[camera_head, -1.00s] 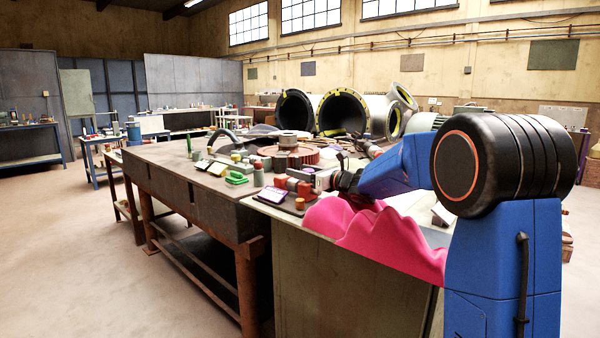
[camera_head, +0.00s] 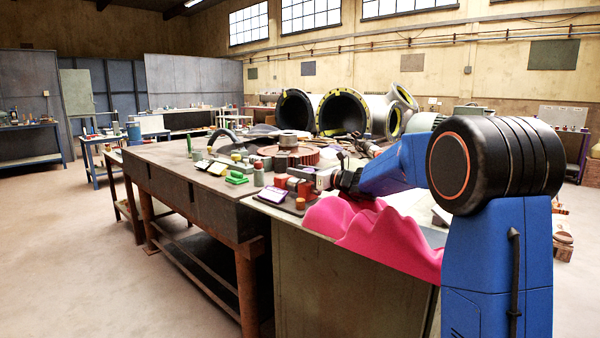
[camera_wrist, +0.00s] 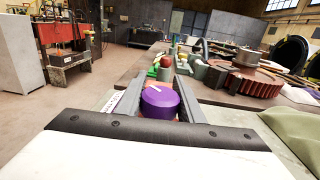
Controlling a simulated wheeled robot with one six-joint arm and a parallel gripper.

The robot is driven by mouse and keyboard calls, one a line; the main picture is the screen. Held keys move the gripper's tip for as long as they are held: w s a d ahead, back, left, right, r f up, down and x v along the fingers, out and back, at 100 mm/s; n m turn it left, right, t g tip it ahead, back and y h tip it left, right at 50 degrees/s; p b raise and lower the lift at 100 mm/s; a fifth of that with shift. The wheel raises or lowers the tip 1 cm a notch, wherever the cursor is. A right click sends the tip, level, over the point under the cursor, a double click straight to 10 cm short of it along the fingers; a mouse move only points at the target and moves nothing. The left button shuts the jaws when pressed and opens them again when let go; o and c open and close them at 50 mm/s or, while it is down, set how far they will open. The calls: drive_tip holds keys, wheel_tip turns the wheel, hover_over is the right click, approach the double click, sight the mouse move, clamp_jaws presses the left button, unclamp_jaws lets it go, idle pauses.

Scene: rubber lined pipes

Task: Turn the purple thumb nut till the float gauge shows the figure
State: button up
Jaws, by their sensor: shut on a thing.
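The purple thumb nut (camera_wrist: 160,103) sits between the two grey fingers of my gripper (camera_wrist: 158,92) in the wrist view. A pale mark shows on top of the nut. My gripper is shut on it.
A bright pink draped form (camera_head: 370,235) lies on the near bench below my arm. A green part (camera_head: 236,178) and a large reddish gear-like ring (camera_head: 300,156) lie behind on the bench. Big open pipes (camera_head: 342,112) stand at the back. The floor at left is clear.

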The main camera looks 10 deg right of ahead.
drive_tip(key=n+g+y, duration=0.2)
drive_tip(key=g, duration=0.1)
drive_tip(key=n+g+y, duration=0.1)
drive_tip(key=shift+s+a+n+g+y, duration=0.3)
drive_tip(key=shift+s+n+y, duration=0.1)
drive_tip(key=shift+s+a+n+g+y, duration=0.1)
drive_tip(key=shift+s+n+g+y, duration=0.25)
drive_tip(key=shift+n+g, duration=0.5)
drive_tip(key=shift+s+a+n+g+y, duration=0.15)
drive_tip(key=shift+n+g+y, duration=0.35)
drive_tip(key=shift+g, duration=0.65)
drive_tip(key=shift+s+a+n+g+y, duration=0.1)
drive_tip(key=shift+s+n+g+y, duration=0.2)
drive_tip(key=shift+n+g, duration=0.6)
drive_tip(key=shift+g, duration=0.3)
drive_tip(key=o, duration=1.1)
drive_tip(key=shift+c, duration=0.2)
drive_tip(key=shift+d, duration=0.1)
drive_tip(key=s+d, duration=0.2)
drive_tip(key=d, duration=1.5)
drive_tip(key=shift+s, duration=0.35)
